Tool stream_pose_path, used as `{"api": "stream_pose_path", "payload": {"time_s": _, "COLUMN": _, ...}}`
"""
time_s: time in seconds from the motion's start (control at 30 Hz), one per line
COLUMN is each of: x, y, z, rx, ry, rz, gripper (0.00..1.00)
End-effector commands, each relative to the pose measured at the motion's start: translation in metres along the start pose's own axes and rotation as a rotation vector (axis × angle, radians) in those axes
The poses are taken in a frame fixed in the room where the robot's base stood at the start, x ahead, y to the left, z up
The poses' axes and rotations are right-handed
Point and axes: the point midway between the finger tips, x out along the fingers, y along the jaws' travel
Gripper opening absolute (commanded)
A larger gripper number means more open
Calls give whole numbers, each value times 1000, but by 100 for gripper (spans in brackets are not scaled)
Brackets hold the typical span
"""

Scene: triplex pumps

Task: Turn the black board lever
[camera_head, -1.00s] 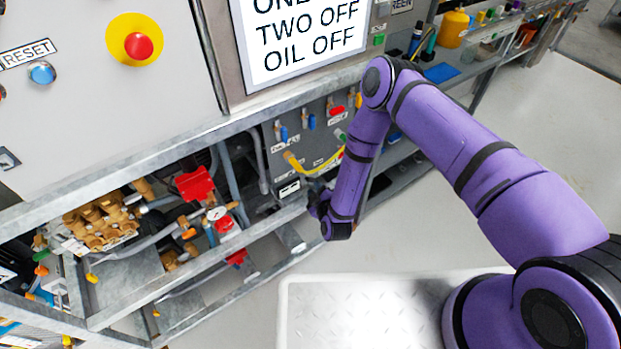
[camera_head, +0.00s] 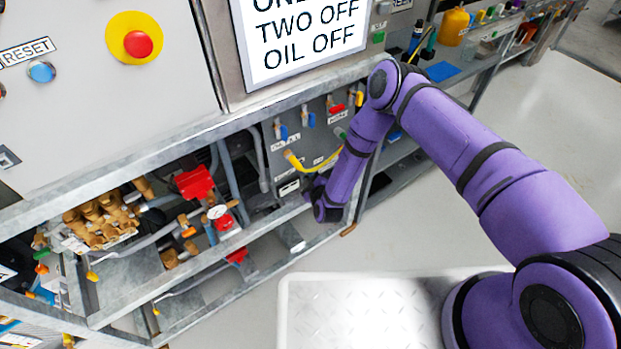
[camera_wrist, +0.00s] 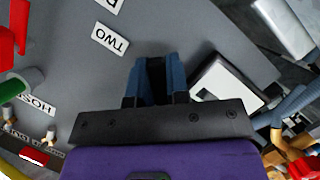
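The grey valve board (camera_head: 270,160) is under the bench in the head view, with coloured levers and white labels. My gripper shows in the wrist view (camera_wrist: 155,75), its two dark blue fingers close to the board face, below the label TWO (camera_wrist: 110,39). A dark shape fills the narrow space between the fingers. I cannot tell whether it is the black lever or part of my gripper. No black lever shows clearly in either view. In the head view my forearm and wrist cover the board's lower right part and hide the fingertips.
A white plate (camera_wrist: 226,88) lies right of the fingers in the wrist view. A green handle (camera_wrist: 22,84) and a red one (camera_wrist: 34,156) are to the left. Bench rails (camera_head: 285,251) and pipework surround the opening. The floor at right is clear.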

Motion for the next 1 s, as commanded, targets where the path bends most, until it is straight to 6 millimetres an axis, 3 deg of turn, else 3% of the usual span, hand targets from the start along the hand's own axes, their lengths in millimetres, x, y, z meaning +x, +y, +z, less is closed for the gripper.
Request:
{"api": "stream_pose_path", "payload": {"time_s": 0.37, "x": 0, "y": 0, "z": 0, "rx": 62, "ry": 0, "rz": -25, "gripper": 0}}
{"api": "stream_pose_path", "payload": {"time_s": 1.0, "x": -1, "y": 0, "z": 1, "rx": 523, "ry": -2, "rz": -217, "gripper": 0}}
